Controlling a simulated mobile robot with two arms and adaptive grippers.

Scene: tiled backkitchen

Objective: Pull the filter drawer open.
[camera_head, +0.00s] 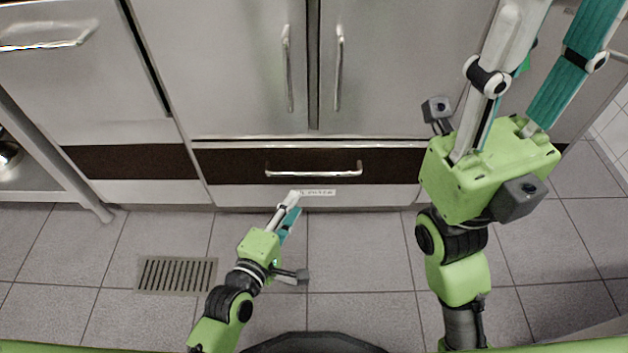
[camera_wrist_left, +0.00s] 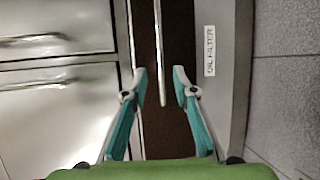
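The filter drawer (camera_head: 230,165) is a low dark-brown front below the steel doors, and it looks shut. Its horizontal metal bar handle (camera_head: 313,171) crosses the middle. A white label (camera_head: 316,193) sits on the pale strip below; in the left wrist view the label (camera_wrist_left: 209,50) reads "OIL FILTER". My left gripper (camera_head: 293,200) is low in front of the drawer, just below the handle in the head view. In the left wrist view my left gripper (camera_wrist_left: 162,85) is open, with the handle (camera_wrist_left: 158,60) appearing between its fingers, not gripped. My right gripper (camera_head: 560,50) is raised, fingers spread, tips cut off.
Two steel doors (camera_head: 220,70) with vertical handles stand above the drawer. Another steel cabinet (camera_head: 75,85) is at the left, beside an open shelf (camera_head: 25,170). The tiled floor (camera_head: 360,250) in front is clear, with a flat drain grate (camera_head: 177,274) in it.

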